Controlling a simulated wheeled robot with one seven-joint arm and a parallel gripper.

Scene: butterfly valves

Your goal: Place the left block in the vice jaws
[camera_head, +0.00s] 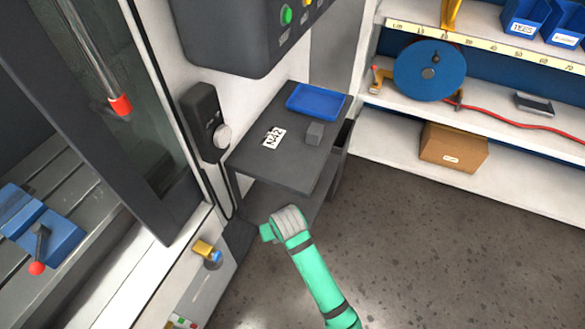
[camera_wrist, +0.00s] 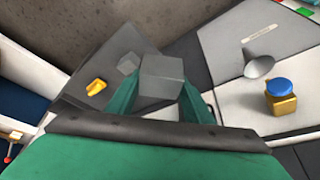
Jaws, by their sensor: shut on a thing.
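My gripper (camera_wrist: 157,100) is shut on a grey block (camera_wrist: 162,72), one green finger on each side of it in the wrist view. In the head view the green end of my arm (camera_head: 267,232) is in front of the small dark table, and the held block is hidden there. A second grey block (camera_head: 315,132) sits on the table; it also appears in the wrist view (camera_wrist: 127,65). The blue vice (camera_head: 50,238), with a red-knobbed handle, stands on the slotted bed at the far left, well away from my gripper. Its jaw gap is not clear.
The dark table (camera_head: 285,168) holds a blue tray (camera_head: 316,101) and a white label (camera_head: 273,137). The machine's door frame (camera_head: 135,150) stands between my gripper and the vice. A yellow post with a blue cap (camera_head: 207,252) is nearby. Open floor lies right.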

